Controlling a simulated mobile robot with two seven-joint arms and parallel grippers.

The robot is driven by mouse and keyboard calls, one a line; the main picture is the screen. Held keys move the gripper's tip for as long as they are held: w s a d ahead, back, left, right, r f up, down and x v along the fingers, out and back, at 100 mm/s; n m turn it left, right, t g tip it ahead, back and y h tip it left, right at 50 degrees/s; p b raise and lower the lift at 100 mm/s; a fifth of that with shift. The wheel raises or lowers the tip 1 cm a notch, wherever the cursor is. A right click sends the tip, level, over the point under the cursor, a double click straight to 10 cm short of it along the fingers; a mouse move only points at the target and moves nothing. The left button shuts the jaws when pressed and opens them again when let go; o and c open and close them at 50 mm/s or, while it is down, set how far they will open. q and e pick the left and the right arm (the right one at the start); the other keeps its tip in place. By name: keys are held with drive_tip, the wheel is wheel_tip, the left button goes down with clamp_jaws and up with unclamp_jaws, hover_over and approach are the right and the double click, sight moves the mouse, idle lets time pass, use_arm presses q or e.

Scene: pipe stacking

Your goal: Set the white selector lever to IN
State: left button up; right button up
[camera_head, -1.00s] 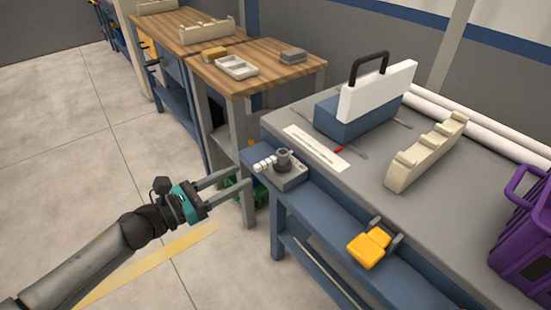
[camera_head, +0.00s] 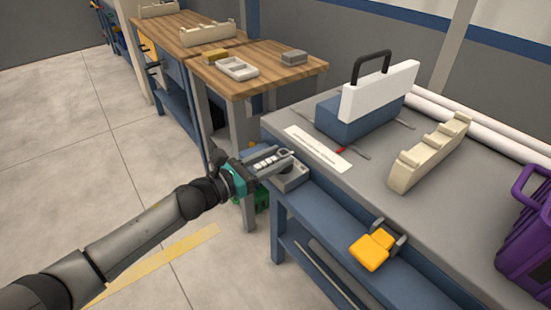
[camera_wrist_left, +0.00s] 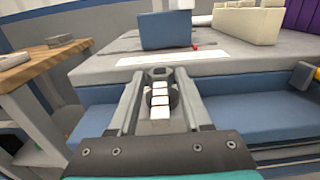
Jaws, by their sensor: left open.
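The white selector lever (camera_head: 265,163) is a ribbed white handle on a grey base block (camera_head: 291,179) at the left front edge of the grey-topped bench. My left gripper (camera_head: 284,158) is open, with its fingers on either side of the lever. In the left wrist view the white lever (camera_wrist_left: 160,100) lies between the two fingers of the gripper (camera_wrist_left: 160,80), pointing toward the palm. Gaps show between the lever and the fingers. The lever's pivot is partly hidden, and no IN marking is readable. My right gripper is not in view.
A blue box with a white panel and black handle (camera_head: 370,62) stands on the bench (camera_head: 360,185), behind a white strip (camera_head: 318,148). A wooden table (camera_head: 270,75) stands behind.

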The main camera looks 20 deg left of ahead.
use_arm(q)
clamp_jaws()
idle(0.4)
idle(1.1)
